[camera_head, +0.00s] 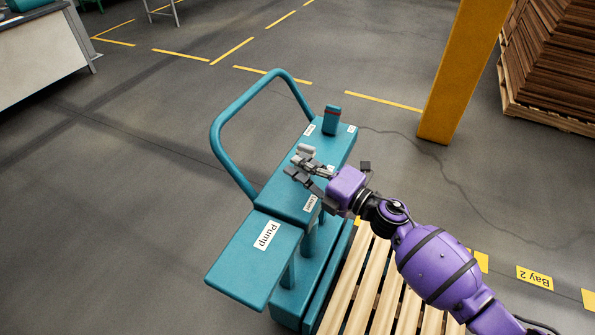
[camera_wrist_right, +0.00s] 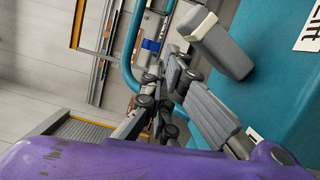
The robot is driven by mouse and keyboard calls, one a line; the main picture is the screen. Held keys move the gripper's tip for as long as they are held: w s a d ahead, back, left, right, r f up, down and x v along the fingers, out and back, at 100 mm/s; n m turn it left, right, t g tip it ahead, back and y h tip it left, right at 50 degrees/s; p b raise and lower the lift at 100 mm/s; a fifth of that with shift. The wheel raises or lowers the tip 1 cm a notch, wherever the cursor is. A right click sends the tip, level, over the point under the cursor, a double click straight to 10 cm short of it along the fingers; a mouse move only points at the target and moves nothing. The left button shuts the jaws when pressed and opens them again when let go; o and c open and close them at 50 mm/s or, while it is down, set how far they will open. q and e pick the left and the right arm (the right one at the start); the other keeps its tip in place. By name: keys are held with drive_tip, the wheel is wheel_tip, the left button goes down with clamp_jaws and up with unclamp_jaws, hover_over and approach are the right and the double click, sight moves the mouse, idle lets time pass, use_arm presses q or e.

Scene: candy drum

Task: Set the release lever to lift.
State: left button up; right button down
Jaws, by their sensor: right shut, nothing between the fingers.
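The release lever is a light grey, block-shaped handle (camera_head: 306,149) on top of the teal lift unit (camera_head: 283,192). In the right wrist view the lever (camera_wrist_right: 222,48) leans over the teal surface, with a white label reading "Lift" (camera_wrist_right: 310,26) off to its right. My right gripper (camera_head: 301,169) is above the unit's top, just on the near side of the lever. Its fingers are shut and empty. In the wrist view they (camera_wrist_right: 190,92) lie close beside the lever; I cannot tell whether they touch it. My left gripper is out of view.
A teal hoop handle (camera_head: 214,135) rises on the unit's left, and a plate labelled "Pump" (camera_head: 240,275) juts out in front. A wooden pallet (camera_head: 350,289) and yellow post (camera_head: 450,75) are to the right.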

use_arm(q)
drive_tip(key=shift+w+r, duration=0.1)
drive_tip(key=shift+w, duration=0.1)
use_arm(e)
drive_tip(key=shift+w+d+r, duration=0.15)
drive_tip(key=shift+w+d, duration=0.2)
drive_tip(key=shift+w, duration=0.35)
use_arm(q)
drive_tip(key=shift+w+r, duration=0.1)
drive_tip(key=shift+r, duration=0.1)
use_arm(e)
drive_tip(key=shift+r, duration=0.1)
